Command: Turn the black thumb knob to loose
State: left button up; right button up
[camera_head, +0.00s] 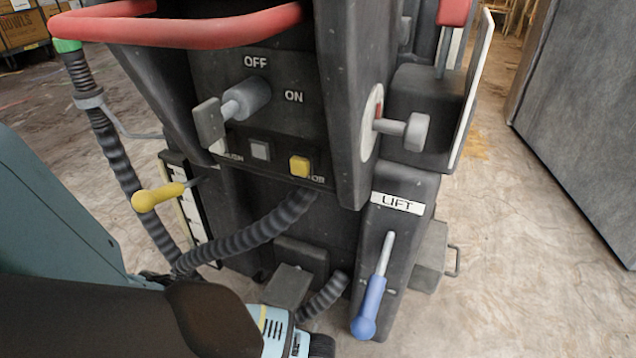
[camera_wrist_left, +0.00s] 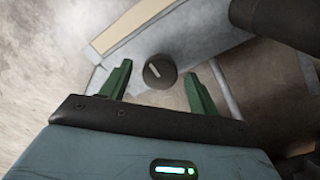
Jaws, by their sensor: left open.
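A round black thumb knob (camera_wrist_left: 164,76) with a pale line on its face shows in the left wrist view, set on a grey panel. My left gripper (camera_wrist_left: 158,69) has two green fingers spread apart, one on each side of the knob. Gaps show between the knob and both fingers, and nothing is held. In the head view my left arm comes in from the lower left; its fingers are hidden, and I cannot make out the knob there. My right gripper is in neither view.
A dark machine fills the middle of the head view, with a red handle bar (camera_head: 200,30), a grey OFF/ON switch (camera_head: 247,98), a yellow button (camera_head: 299,166), a yellow-handled lever (camera_head: 158,196), a ribbed hose (camera_head: 245,237) and a blue LIFT lever (camera_head: 370,305). Open floor (camera_head: 530,235) lies to the right.

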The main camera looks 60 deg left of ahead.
pick_arm(q)
jog(key=shift+c, duration=0.4)
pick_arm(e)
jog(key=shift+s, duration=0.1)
pick_arm(q)
jog(key=c, duration=0.9)
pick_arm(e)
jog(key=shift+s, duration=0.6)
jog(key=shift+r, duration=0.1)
